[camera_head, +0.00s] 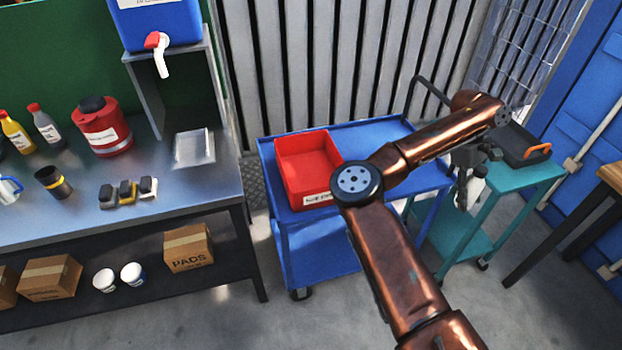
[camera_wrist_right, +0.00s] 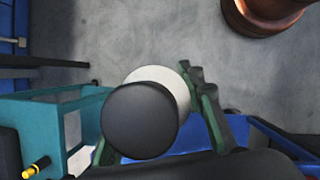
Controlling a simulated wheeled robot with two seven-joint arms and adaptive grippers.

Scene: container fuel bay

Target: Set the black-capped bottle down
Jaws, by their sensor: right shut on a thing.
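My right gripper (camera_head: 466,180) is shut on the black-capped bottle, which shows as a white body (camera_head: 477,187) between the dark fingers. In the right wrist view the round black cap (camera_wrist_right: 140,121) faces the camera, with the white body behind it and green fingers (camera_wrist_right: 160,130) on either side. In the head view the gripper hangs near the gap between the blue cart (camera_head: 378,138) and the teal cart (camera_head: 535,180). Whether the bottle touches a surface cannot be told. My left gripper is not in view.
A red bin (camera_head: 306,165) stands on the blue cart. A black tray with an orange handle (camera_head: 537,151) sits on the teal cart. The bench (camera_head: 150,195) at left carries bottles, a red canister (camera_head: 102,128) and a water container (camera_head: 158,22). A wooden table (camera_head: 612,178) stands at right.

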